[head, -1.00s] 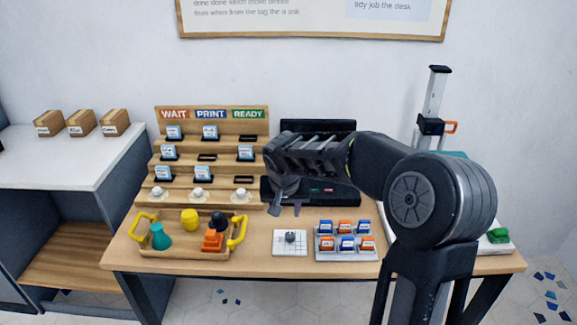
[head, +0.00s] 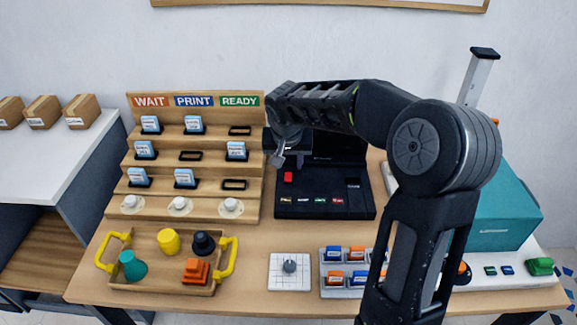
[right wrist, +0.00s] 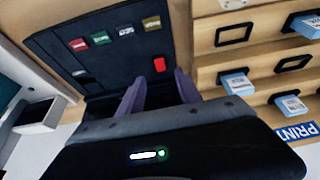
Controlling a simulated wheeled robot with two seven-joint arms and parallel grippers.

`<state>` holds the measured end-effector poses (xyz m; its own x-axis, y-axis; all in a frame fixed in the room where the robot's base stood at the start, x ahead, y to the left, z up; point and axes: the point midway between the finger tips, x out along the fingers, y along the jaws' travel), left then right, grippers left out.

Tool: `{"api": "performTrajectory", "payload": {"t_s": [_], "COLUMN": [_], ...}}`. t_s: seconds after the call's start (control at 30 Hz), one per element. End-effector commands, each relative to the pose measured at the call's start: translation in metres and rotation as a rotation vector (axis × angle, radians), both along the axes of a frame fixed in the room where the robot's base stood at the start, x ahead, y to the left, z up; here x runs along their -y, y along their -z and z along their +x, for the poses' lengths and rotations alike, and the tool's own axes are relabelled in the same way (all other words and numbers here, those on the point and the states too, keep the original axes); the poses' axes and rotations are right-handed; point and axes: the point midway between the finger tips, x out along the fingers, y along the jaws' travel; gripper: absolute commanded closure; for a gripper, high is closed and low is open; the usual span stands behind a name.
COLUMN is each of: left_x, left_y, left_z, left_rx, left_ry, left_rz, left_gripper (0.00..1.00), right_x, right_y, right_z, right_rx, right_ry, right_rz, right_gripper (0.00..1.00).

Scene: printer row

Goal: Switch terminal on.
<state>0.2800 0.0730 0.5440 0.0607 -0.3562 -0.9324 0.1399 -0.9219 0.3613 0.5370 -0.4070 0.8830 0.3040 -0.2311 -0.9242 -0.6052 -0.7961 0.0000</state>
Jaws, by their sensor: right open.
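The terminal (head: 310,187) is a black unit with an upright back part, in the middle of the desk right of the wooden rack. A red switch (head: 288,177) sits at the left of its panel, above a row of small coloured labels. My right gripper (head: 289,160) is open and empty, above and behind the red switch, and its arm hides part of the terminal's upright back. In the right wrist view the red switch (right wrist: 159,64) shows just beyond the two fingers (right wrist: 156,90), apart from them. My left gripper is not in view.
A stepped wooden rack (head: 205,160) marked WAIT, PRINT, READY holds several cards left of the terminal. A wooden tray (head: 150,287) with yellow handles, a white pad (head: 277,281) and a cartridge holder (head: 328,291) lie in front. A teal machine (head: 510,205) stands right.

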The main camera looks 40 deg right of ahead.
Motion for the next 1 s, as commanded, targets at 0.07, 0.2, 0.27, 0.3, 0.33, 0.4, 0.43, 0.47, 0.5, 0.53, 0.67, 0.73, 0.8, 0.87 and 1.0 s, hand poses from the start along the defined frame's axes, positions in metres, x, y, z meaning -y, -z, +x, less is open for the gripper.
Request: {"api": "performTrajectory", "payload": {"t_s": [0.07, 0.2, 0.27, 0.3, 0.33, 0.4, 0.43, 0.47, 0.5, 0.53, 0.67, 0.73, 0.8, 0.87, 1.0], "left_x": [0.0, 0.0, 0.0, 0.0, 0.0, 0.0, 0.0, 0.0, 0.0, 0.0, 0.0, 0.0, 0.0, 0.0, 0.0], "left_y": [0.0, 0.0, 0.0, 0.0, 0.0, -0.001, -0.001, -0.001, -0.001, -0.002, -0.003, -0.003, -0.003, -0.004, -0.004], "left_z": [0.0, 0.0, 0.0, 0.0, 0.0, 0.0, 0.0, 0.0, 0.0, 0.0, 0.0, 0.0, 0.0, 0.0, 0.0], "left_rx": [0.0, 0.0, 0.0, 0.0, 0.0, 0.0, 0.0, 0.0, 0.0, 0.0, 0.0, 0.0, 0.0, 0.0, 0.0], "left_ry": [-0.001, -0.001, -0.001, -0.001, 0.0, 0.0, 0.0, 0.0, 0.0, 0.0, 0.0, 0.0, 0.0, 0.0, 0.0], "left_rz": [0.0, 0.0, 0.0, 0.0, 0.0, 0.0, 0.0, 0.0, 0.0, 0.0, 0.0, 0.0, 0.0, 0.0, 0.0], "left_gripper": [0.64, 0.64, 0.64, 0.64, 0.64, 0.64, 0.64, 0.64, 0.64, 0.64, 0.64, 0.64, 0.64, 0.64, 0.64], "right_x": [0.0, 0.0, 0.001, 0.001, 0.002, 0.003, 0.005, 0.005, 0.007, 0.008, 0.012, 0.015, 0.016, 0.017, 0.018], "right_y": [0.0, 0.001, 0.003, 0.005, 0.008, 0.014, 0.018, 0.022, 0.028, 0.032, 0.052, 0.06, 0.066, 0.07, 0.073], "right_z": [0.0, 0.0, 0.001, 0.001, 0.002, 0.004, 0.005, 0.006, 0.008, 0.009, 0.016, 0.019, 0.021, 0.023, 0.024], "right_rx": [0.0, 0.0, -0.001, -0.002, -0.002, -0.003, -0.003, -0.004, -0.004, -0.004, -0.004, -0.002, -0.002, 0.0, 0.0], "right_ry": [0.0, 0.0, 0.0, 0.0, 0.0, 0.001, 0.002, 0.001, 0.0, 0.0, 0.0, 0.0, -0.001, -0.001, 0.0], "right_rz": [0.0, 0.0, 0.001, 0.001, 0.001, 0.001, 0.001, 0.001, 0.002, 0.002, 0.002, 0.002, 0.001, 0.001, 0.001], "right_gripper": [0.59, 0.59, 0.59, 0.59, 0.59, 0.59, 0.59, 0.59, 0.59, 0.59, 0.59, 0.59, 0.59, 0.59, 0.59]}}
